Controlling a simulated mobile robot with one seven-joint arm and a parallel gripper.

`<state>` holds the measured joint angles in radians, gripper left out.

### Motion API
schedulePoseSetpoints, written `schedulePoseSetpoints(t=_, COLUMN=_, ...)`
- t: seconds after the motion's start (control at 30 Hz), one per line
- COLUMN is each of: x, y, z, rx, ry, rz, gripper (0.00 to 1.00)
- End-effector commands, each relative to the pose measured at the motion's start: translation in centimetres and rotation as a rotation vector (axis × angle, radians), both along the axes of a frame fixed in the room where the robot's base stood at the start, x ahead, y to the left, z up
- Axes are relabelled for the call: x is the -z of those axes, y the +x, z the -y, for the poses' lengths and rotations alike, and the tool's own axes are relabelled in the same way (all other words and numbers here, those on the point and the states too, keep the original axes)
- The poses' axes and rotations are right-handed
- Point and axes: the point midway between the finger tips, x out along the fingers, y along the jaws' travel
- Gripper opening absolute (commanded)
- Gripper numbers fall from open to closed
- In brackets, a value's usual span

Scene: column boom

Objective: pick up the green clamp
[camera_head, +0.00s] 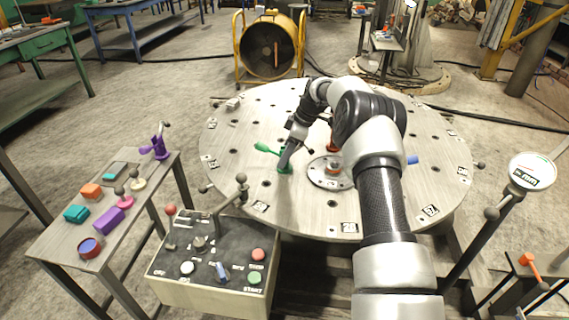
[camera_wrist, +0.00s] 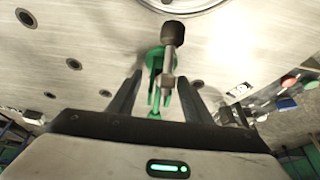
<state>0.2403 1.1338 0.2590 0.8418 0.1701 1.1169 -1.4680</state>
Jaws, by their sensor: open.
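The green clamp (camera_head: 266,149) stands on the round, hole-dotted table (camera_head: 232,190), left of the table's centre hub. Its green arm points to the left, and its lower part shows beside my gripper. In the wrist view the green clamp (camera_wrist: 154,62) shows with a grey spindle and a dark tip in front of it. My gripper (camera_head: 284,168) is at the clamp, pointing down. In the wrist view my gripper (camera_wrist: 158,85) has its two fingers apart, one on each side of the clamp. I cannot tell whether either finger touches it.
A red-orange part (camera_head: 333,147) and the centre hub (camera_head: 331,173) lie right of my gripper. A blue piece (camera_head: 412,160) is on the table's right. A control box (camera_head: 205,270) with a lever stands in front. A side table (camera_head: 60,235) holds several coloured parts.

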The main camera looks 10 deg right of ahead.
Motion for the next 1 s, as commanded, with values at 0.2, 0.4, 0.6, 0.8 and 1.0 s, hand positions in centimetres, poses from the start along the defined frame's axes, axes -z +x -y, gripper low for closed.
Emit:
schedulePoseSetpoints(t=0.2, x=0.2, y=0.1, z=-0.1, rx=0.001, ry=-0.001, rz=0.002, gripper=0.45)
schedulePoseSetpoints(t=0.4, x=0.2, y=0.1, z=-0.1, rx=0.001, ry=-0.001, rz=0.002, gripper=0.17)
schedulePoseSetpoints(t=0.6, x=0.0, y=0.2, z=-0.1, rx=0.001, ry=0.0, rz=0.004, gripper=0.0)
schedulePoseSetpoints(t=0.8, x=-0.5, y=0.2, z=-0.1, rx=0.0, ry=0.0, rz=0.007, gripper=0.0)
schedulePoseSetpoints(t=1.0, x=-3.9, y=0.3, z=-0.1, rx=0.001, ry=-0.001, rz=0.01, gripper=0.0)
